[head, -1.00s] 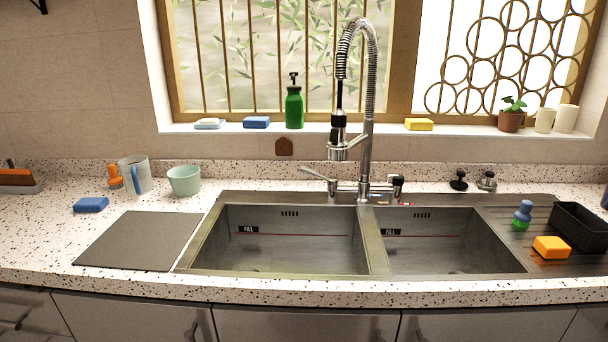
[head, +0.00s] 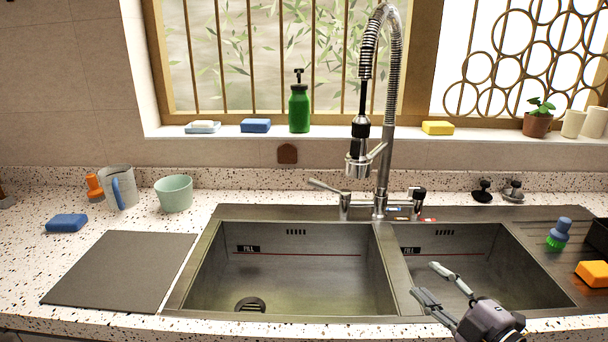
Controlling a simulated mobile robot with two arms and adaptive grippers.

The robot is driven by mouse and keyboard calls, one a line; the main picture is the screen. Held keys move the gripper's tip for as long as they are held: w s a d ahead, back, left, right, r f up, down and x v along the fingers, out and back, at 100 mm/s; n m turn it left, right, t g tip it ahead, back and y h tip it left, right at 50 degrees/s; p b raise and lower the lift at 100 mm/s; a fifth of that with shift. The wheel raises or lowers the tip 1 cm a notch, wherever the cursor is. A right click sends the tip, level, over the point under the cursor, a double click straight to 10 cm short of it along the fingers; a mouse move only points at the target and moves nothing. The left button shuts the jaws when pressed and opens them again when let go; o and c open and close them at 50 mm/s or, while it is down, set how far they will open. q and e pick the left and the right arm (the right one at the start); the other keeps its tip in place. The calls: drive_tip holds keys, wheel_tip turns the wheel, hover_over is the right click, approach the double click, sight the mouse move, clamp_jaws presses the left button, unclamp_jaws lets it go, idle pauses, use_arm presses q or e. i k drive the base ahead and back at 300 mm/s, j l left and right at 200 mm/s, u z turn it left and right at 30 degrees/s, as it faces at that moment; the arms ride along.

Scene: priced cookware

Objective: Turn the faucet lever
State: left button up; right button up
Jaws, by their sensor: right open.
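The faucet (head: 383,170) is a tall chrome spring-neck type that stands behind the double sink. Its lever (head: 328,188) is on the left side of the base and points left and slightly up. A dark-tipped fitting (head: 418,197) sits at the right of the base. My right gripper (head: 425,278) is open and empty over the front of the right basin, well in front of and below the lever, touching nothing that I can see. My left gripper is not in view.
The left basin (head: 290,270) and right basin (head: 465,255) look empty. A grey board (head: 118,270), a blue sponge (head: 67,222), a pitcher (head: 118,188) and a green cup (head: 173,193) are at left. A brush (head: 558,235) and orange sponge (head: 592,273) are at right. A green bottle (head: 299,107) stands on the sill.

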sight(344, 194)
drive_tip(key=i+j, duration=0.65)
drive_tip(key=i, duration=0.2)
